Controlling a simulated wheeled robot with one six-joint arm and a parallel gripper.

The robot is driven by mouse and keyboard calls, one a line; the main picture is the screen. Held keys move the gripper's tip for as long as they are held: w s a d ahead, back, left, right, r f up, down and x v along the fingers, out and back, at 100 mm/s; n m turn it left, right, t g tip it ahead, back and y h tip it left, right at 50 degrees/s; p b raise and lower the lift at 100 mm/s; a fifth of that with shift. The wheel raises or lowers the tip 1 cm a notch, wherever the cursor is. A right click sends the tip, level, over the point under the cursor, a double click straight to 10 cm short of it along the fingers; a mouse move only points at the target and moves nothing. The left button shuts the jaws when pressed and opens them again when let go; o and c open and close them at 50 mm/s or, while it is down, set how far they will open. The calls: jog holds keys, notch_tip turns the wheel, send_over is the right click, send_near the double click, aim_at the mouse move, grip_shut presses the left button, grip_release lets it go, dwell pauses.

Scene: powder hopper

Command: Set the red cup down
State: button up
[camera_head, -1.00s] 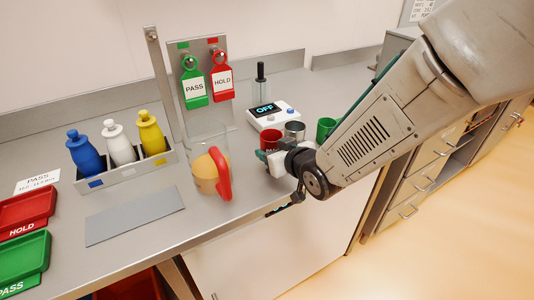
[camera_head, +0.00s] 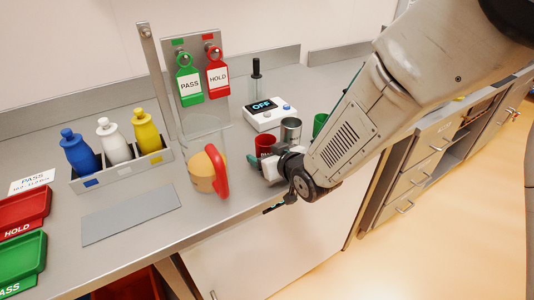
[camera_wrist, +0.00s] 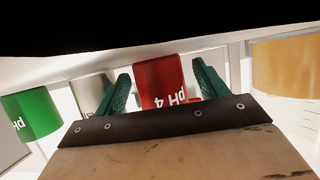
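The red cup (camera_head: 265,146) is upright near the counter's front edge, between the round jar and the metal cup. In the wrist view the red cup (camera_wrist: 161,84), marked pH 4, appears upside down between the green fingers of my gripper (camera_wrist: 163,80). A narrow gap shows between the cup and each fingertip, so the fingers look open around it. In the head view my gripper (camera_head: 262,164) is at the cup's front side. The cup's base is partly hidden there, so its contact with the counter is hard to see.
The metal cup (camera_head: 291,129) stands close behind on the right, with a green cup (camera_head: 319,124) beyond it. A clear jar with orange contents and a red handle (camera_head: 219,172) stands left. A scale reading OFF (camera_head: 266,113) is behind. A grey mat (camera_head: 130,214) lies bare.

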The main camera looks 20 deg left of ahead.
jog(key=shift+s+d+r, duration=0.1)
jog(key=shift+s+r, duration=0.05)
jog(key=shift+r, duration=0.05)
jog(key=v, duration=1.1)
jog(key=shift+s+d+r, duration=0.15)
jog(key=shift+s+d, duration=0.05)
jog(key=shift+d, duration=0.05)
